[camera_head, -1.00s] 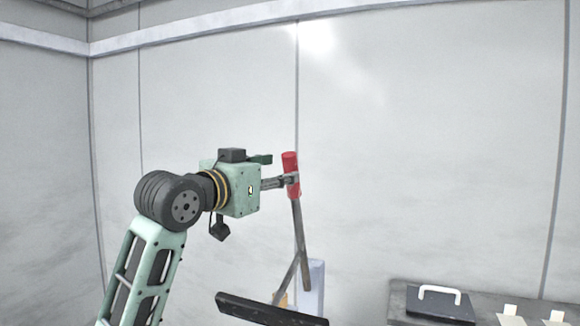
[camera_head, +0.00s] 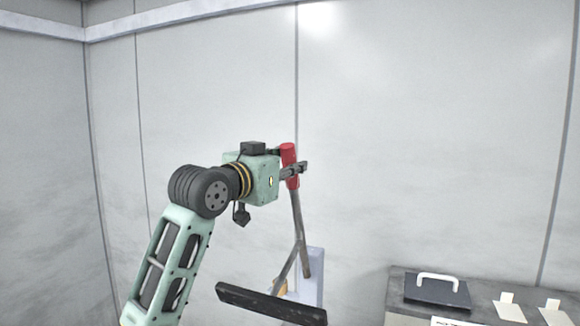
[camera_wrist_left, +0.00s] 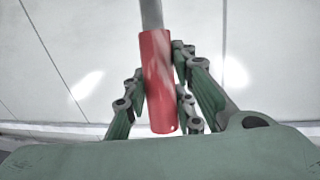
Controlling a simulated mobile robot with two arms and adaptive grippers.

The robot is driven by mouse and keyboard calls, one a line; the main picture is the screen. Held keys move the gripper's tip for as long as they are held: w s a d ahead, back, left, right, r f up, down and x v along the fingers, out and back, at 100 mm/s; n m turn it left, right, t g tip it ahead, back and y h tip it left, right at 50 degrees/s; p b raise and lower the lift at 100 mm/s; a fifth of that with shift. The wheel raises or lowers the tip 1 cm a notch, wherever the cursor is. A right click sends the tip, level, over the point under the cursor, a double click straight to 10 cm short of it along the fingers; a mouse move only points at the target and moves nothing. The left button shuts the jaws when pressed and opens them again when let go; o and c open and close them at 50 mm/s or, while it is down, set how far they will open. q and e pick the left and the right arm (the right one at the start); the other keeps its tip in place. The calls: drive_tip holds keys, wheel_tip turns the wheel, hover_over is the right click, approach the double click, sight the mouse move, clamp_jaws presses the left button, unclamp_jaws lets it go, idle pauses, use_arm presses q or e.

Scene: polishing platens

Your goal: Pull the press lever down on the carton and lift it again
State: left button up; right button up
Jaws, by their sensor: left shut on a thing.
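The press lever is a grey metal bar (camera_head: 298,222) with a red grip (camera_head: 290,158) at its upper end, standing nearly upright. My left gripper (camera_head: 291,172) is shut on the red grip. In the left wrist view the red grip (camera_wrist_left: 157,80) sits between the two fingers of the gripper (camera_wrist_left: 158,95). Low in the head view, the lever meets a pale press body (camera_head: 313,275). A bit of orange-tan (camera_head: 281,287) shows beside it; I cannot tell whether it is the carton. A dark bar (camera_head: 270,303) hides the area below. My right gripper is not in view.
A grey bench (camera_head: 397,293) stands at the lower right. On it are a dark plate with a white handle (camera_head: 437,290) and pale cards (camera_head: 510,307). The wall behind is plain, and the space around the lever's top is clear.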

use_arm(q)
clamp_jaws()
drive_tip(key=shift+f, duration=0.1)
drive_tip(key=shift+s+f+b, duration=0.1)
drive_tip(key=shift+b, duration=0.2)
drive_tip(key=s+a+f+m+t+h+b, duration=0.1)
drive_tip(key=s+f+b, duration=0.5)
drive_tip(key=b, duration=0.6)
drive_tip(key=s+a+f+m+t+h+b, duration=0.1)
drive_tip(key=s+a+f+t+h+b, duration=0.2)
drive_tip(key=s+f+b, duration=0.4)
drive_tip(key=s+a+t+b, duration=0.1)
drive_tip(key=s+b, duration=0.2)
drive_tip(key=b, duration=0.2)
drive_tip(key=shift+t, duration=0.3)
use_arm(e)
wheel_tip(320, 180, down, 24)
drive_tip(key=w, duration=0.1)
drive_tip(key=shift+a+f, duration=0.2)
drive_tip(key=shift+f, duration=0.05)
use_arm(q)
drive_tip(key=shift+a, duration=0.1)
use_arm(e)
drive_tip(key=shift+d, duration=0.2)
